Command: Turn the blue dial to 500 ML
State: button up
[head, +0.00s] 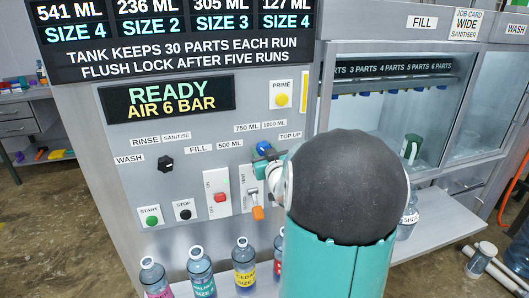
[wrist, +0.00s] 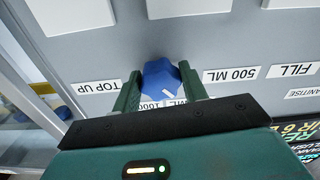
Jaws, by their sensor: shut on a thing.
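The blue dial (head: 265,148) is on the grey panel, among the labels 500 ML (head: 229,145), 750 ML (head: 246,128), 1000 ML (head: 273,125) and TOP UP (head: 290,135). My gripper (wrist: 160,76) is shut on the blue dial (wrist: 163,84), with one finger on each side. The wrist picture is upside down. There 500 ML (wrist: 230,75) is right of the dial and TOP UP (wrist: 96,87) left. A short white mark shows on the dial's lower part; which label it points to is unclear. My arm hides part of the panel in the head view.
An orange-tipped lever (head: 258,212) sits just below my gripper. A red button (head: 220,197) and a black knob (head: 165,163) are further left. A glass-fronted cabinet (head: 440,110) is to the right.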

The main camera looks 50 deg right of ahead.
jog(key=n, duration=0.7)
dwell(0.4)
jog(key=o, duration=1)
jog(key=shift+s, duration=0.15)
jog(key=v, duration=1.3)
jog(key=shift+s, duration=0.25)
jog(key=shift+a+r, duration=0.1)
jog(key=shift+a, duration=0.05)
